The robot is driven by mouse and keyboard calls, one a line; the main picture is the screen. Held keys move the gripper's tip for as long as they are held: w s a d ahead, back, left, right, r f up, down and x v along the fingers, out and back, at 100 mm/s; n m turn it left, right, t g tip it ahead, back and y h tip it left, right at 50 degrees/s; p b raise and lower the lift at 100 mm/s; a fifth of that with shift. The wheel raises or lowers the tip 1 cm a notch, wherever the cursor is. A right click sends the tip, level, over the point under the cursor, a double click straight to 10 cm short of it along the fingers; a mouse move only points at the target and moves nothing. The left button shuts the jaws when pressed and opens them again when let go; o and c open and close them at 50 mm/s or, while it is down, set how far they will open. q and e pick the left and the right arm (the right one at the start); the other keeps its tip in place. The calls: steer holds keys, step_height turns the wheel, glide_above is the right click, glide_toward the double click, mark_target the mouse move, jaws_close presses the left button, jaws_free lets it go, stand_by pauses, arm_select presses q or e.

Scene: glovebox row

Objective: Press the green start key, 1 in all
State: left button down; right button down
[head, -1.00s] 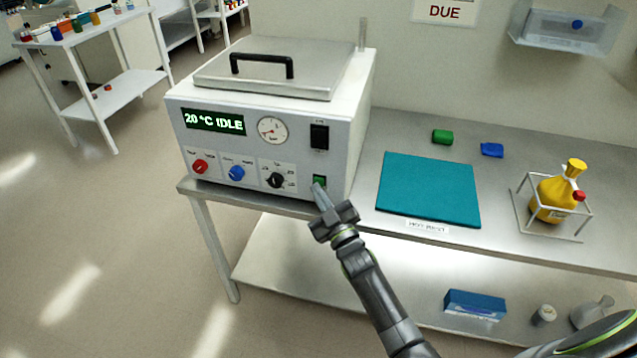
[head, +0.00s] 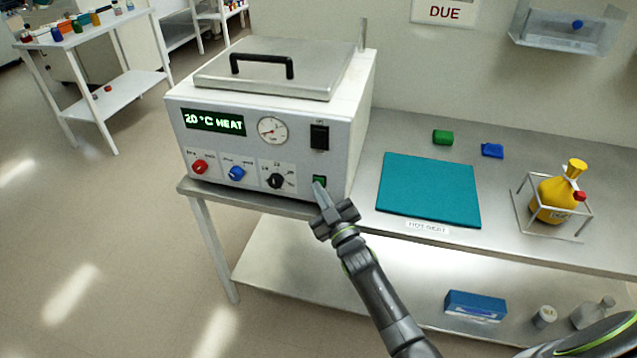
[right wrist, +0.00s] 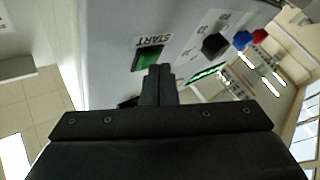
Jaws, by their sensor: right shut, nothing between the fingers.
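The green start key (head: 319,181) is at the lower right of the white bath's front panel (head: 345,165). It also shows in the right wrist view as a green key (right wrist: 148,59) under the label START. The bath's display (head: 214,121) reads "20 °C HEAT". My right gripper (head: 319,187) is shut and empty, with its tips right at the key's lower edge. In the right wrist view the shut fingers (right wrist: 158,72) cover part of the area beside the key; I cannot tell whether they touch it. My left gripper is not in view.
A black switch (head: 319,137) sits above the key, and red, blue and black knobs (head: 275,181) lie to its left. A teal mat (head: 429,189) and a yellow bottle (head: 557,195) in a wire rack stand on the bench to the right.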

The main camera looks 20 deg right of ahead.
steer(key=shift+s+a+p, duration=0.4)
steer(key=shift+s+a, duration=0.05)
steer(key=shift+s, duration=0.25)
steer(key=s+a+p, duration=0.1)
steer(key=s, duration=0.1)
steer(key=s+a+p, duration=0.1)
steer(key=s, duration=0.1)
steer(key=shift+a+p, duration=0.3)
steer(key=shift+a, duration=0.1)
stand_by(0.5)
